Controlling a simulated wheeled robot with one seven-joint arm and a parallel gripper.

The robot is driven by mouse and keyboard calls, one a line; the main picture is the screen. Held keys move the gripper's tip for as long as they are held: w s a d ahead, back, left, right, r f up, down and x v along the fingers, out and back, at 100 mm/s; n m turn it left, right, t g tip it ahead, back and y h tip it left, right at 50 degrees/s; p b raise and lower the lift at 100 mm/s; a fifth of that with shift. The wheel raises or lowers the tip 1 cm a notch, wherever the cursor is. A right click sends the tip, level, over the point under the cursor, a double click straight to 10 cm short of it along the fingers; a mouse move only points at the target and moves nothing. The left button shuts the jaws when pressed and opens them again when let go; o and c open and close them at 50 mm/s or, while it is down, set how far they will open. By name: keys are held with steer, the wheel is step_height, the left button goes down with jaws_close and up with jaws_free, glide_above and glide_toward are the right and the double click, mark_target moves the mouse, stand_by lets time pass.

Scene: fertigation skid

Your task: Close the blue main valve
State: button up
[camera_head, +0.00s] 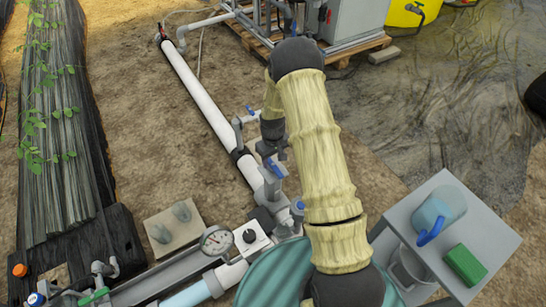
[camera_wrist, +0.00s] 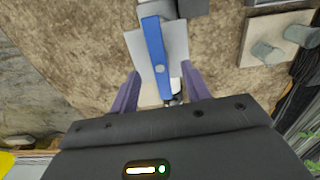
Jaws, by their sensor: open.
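The blue valve handle (camera_wrist: 152,38) is a long flat lever with a pale round spot, over a light grey plate (camera_wrist: 176,45) in the wrist view. Its near end lies between the two purple-grey fingers of my gripper (camera_wrist: 161,72), which are apart with a gap on each side. In the head view a blue lever (camera_head: 274,168) sits on the grey valve body on the white pipe, and my gripper (camera_head: 274,148) is just above it, pointing down. Whether the fingers reach down to the handle's height is unclear. My arm hides part of the pipework.
The white main pipe (camera_head: 208,95) runs from the upper left. A pressure gauge (camera_head: 216,240) and smaller blue-handled valves (camera_head: 250,110) (camera_head: 298,205) are nearby. A grey stand (camera_head: 490,225) holds a blue jug (camera_head: 438,213) and green block (camera_head: 465,264). Bare soil lies left of the pipe.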

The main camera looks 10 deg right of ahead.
mark_target(273, 165)
steer(key=shift+f, duration=0.1)
stand_by(0.3)
steer(key=shift+f+b, duration=1)
steer(key=shift+f, duration=1.15)
steer(key=shift+c, duration=0.2)
